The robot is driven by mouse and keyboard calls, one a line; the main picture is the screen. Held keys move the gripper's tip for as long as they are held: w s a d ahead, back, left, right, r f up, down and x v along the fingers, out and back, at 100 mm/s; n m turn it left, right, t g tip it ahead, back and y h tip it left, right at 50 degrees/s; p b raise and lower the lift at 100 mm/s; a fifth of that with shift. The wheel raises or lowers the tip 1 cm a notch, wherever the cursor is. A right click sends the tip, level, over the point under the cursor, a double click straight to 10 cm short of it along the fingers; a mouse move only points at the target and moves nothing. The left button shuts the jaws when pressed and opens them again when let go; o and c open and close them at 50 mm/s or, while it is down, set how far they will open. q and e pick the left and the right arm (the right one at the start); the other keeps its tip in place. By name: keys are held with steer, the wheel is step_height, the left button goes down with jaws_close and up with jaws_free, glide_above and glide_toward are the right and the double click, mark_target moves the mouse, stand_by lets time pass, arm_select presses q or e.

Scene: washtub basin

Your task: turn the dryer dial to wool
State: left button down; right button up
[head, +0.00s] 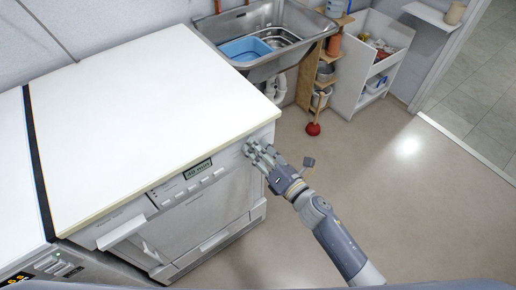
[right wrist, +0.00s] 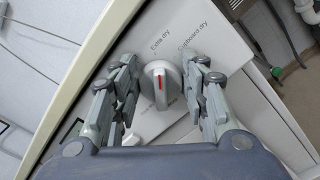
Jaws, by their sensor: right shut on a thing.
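The dryer (head: 200,215) stands at the left in the head view, with a white top. Its dial (right wrist: 161,88) is a white round knob with a raised grip and a red line, which runs nearly upright in the right wrist view. The labels "Extra dry" and "Cupboard dry" show above the dial; other lettering is partly hidden and I cannot read a wool label. My right gripper (head: 257,154) is at the right end of the dryer's panel, its fingers on either side of the dial, shut on it. My left gripper is not in view.
A lit display (head: 198,169) and buttons are on the dryer panel. Another appliance (head: 45,270) stands at left. Behind is a metal sink (head: 315,22) with a blue basin (head: 243,48). A red plunger (head: 313,129) stands on the floor. The floor at right is clear.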

steer(key=shift+s+a+f+m+p, duration=0.15)
steer(key=shift+f+m+p, duration=0.35)
steer(key=shift+m, duration=4.65)
steer(key=shift+s+a+f+m+p, duration=0.15)
steer(key=shift+m+p, duration=0.65)
steer(key=shift+m, duration=4.3)
steer(key=shift+s+a+f+m+p, duration=0.15)
steer(key=shift+f+m+p, duration=0.4)
steer(key=shift+m, duration=4.6)
steer(key=shift+r, duration=0.15)
steer(key=o, duration=1)
steer(key=shift+w, duration=0.1)
